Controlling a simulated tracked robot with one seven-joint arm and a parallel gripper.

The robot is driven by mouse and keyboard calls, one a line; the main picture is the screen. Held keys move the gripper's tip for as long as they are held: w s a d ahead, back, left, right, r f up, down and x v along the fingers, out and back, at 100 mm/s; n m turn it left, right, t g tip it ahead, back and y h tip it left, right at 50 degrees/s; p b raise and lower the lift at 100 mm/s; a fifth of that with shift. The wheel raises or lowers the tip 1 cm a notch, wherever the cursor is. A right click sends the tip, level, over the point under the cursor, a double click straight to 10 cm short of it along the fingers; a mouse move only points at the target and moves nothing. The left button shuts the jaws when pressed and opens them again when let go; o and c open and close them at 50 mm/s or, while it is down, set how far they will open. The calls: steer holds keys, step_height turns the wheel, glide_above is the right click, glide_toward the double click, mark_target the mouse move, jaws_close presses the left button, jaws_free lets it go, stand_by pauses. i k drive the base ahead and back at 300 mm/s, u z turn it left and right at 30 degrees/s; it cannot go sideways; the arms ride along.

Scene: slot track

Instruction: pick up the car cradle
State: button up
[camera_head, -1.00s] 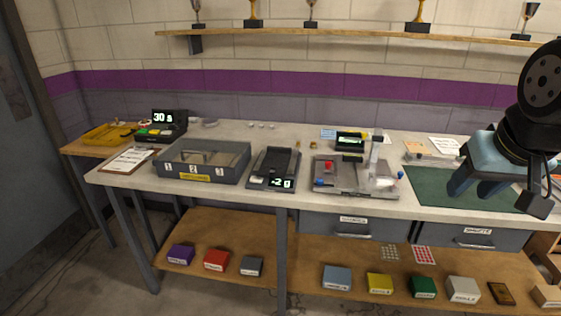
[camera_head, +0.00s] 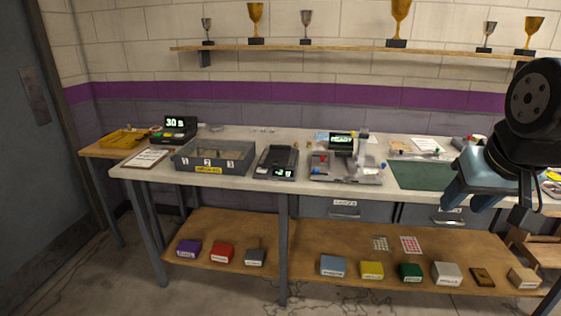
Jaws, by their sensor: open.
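I cannot pick out the car cradle for certain among the small items on the workbench (camera_head: 232,181). A grey fixture (camera_head: 345,177) with a red knob, blue knobs and an upright post stands right of the bench's middle. A low holder with small parts (camera_head: 402,151) lies behind the green mat (camera_head: 420,176). My gripper (camera_head: 485,203) hangs at the right of the view, in front of the bench's right part. It is open and empty, with its fingers pointing down. It hides part of the bench and the mat's right end.
A grey divided tray (camera_head: 212,165), a scale (camera_head: 275,161) and a clipboard (camera_head: 146,158) lie on the left half. A timer (camera_head: 175,129) reads 30. Coloured boxes stand on the lower shelf (camera_head: 300,238). Trophies line the wall shelf (camera_head: 345,46). Floor before the bench is clear.

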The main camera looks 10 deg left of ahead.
mark_target(279, 153)
steer(key=z, duration=0.35)
steer(key=i, duration=1.1)
steer(key=u, duration=0.5)
